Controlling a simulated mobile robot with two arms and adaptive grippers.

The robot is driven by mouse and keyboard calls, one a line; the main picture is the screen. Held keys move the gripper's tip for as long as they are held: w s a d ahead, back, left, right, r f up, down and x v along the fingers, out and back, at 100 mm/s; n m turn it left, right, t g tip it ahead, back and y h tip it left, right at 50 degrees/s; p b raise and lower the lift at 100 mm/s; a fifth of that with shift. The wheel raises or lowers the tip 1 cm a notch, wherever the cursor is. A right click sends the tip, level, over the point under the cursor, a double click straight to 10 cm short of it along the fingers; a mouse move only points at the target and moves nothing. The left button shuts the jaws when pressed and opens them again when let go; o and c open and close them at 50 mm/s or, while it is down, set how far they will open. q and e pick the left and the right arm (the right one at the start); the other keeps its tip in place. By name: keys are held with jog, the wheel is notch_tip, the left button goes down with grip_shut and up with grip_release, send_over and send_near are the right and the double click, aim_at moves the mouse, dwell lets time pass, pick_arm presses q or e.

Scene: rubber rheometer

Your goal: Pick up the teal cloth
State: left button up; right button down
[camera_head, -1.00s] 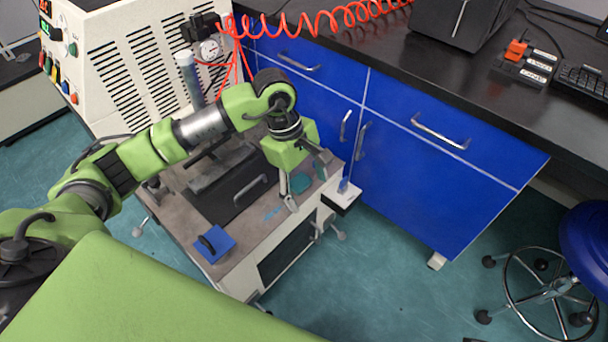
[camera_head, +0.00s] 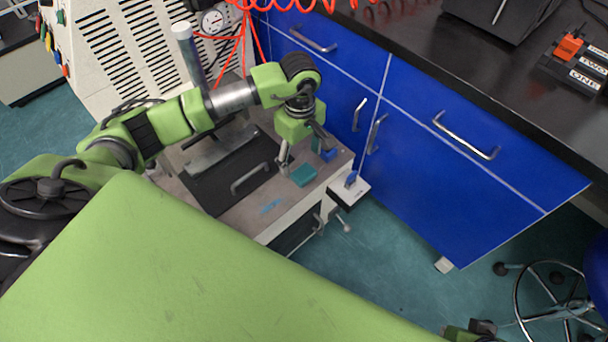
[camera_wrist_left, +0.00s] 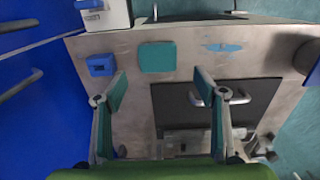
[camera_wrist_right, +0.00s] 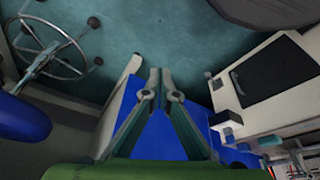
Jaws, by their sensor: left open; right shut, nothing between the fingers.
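The teal cloth (camera_head: 303,175) is a flat folded square on the machine's grey-brown top, near its right corner. It also shows in the left wrist view (camera_wrist_left: 157,56), just beyond the fingertips. My left gripper (camera_head: 305,150) is over that top, beside the cloth on its far side. My right gripper (camera_wrist_right: 160,85) is shut and empty, away from the machine above the floor.
A black plate with a metal handle (camera_head: 250,178) lies beside the cloth. A small blue block (camera_wrist_left: 100,65) and a light-blue smear (camera_wrist_left: 223,47) flank the cloth. A white box with a blue top (camera_head: 350,188) juts from the edge. Blue cabinets (camera_head: 440,150) stand close at right.

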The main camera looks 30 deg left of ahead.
aim_at(303, 171)
pick_arm(q)
jog(key=f, duration=0.2)
jog(key=shift+d+f+b, duration=0.25)
jog(key=shift+f+b, duration=0.1)
jog(key=shift+f, duration=0.05)
notch_tip(303, 171, down, 3)
jog(key=shift+w+r, duration=0.1)
jog(key=shift+r, duration=0.1)
jog(key=c, duration=1)
pick_arm(e)
jog(key=w, duration=0.1)
jog(key=w+a+t, duration=0.1)
jog(key=w, duration=0.1)
jog(key=w+t, duration=0.1)
jog(key=shift+w+a+r+y, duration=0.15)
jog(key=shift+w+r+y, duration=0.15)
jog(key=shift+w+r, duration=0.05)
